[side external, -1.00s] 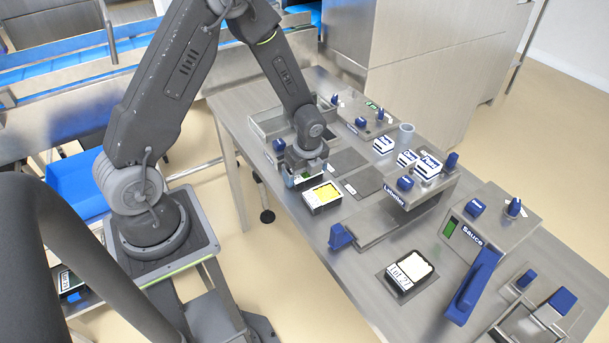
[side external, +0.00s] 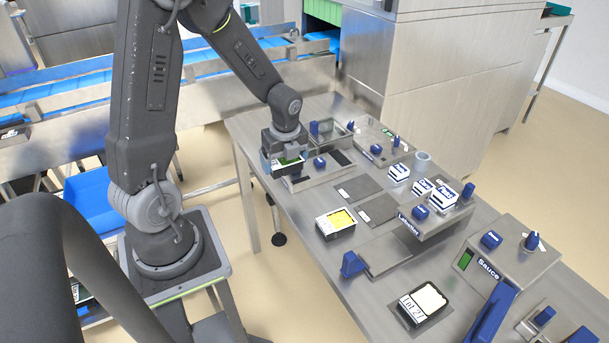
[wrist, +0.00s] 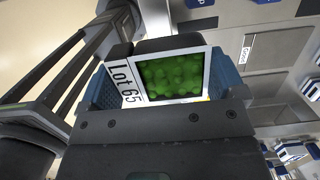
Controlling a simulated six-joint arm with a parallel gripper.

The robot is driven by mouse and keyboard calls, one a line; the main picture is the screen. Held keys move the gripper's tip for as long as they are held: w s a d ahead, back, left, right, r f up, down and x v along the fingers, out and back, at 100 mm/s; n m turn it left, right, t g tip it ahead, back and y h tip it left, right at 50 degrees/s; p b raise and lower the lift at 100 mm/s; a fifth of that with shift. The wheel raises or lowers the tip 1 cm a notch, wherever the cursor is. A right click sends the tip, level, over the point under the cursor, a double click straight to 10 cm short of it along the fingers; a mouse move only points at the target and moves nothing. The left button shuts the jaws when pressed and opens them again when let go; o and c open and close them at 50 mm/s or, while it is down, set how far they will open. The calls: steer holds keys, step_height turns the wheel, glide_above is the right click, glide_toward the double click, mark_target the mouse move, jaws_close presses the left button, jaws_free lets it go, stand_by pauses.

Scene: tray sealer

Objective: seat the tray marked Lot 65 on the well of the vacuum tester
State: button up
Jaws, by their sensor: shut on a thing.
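The tray marked Lot 65 (wrist: 175,76), with a white label and green contents under its window, is in my gripper (wrist: 165,82). Blue finger pads press on its two sides in the wrist view. In the side view the tray (side external: 290,164) hangs under my gripper (side external: 286,152), at the table's far left edge, beside a low metal station with a blue knob (side external: 320,162). The gripper hides part of that station. No vacuum tester name is readable, so I cannot tell for sure which station it is or see its well.
A tray with yellow contents (side external: 336,222) lies on the table (side external: 280,205). The tray marked Lot 27 (side external: 424,302) sits nearer the front.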

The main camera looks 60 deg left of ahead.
steer(key=shift+s+a+r, duration=0.5)
steer(key=shift+a+r, duration=0.05)
steer(key=shift+a, duration=0.25)
steer(key=w+a+f, duration=0.1)
steer(key=w+a, duration=1)
steer(key=a, duration=0.3)
steer(key=shift+s+a+f, duration=0.1)
steer(key=shift+f, duration=2.1)
steer(key=shift+a+f, duration=0.1)
steer(key=shift+f, duration=2.05)
steer(key=shift+f, duration=0.3)
steer(key=o, duration=0.7)
steer(key=shift+r, duration=4.1)
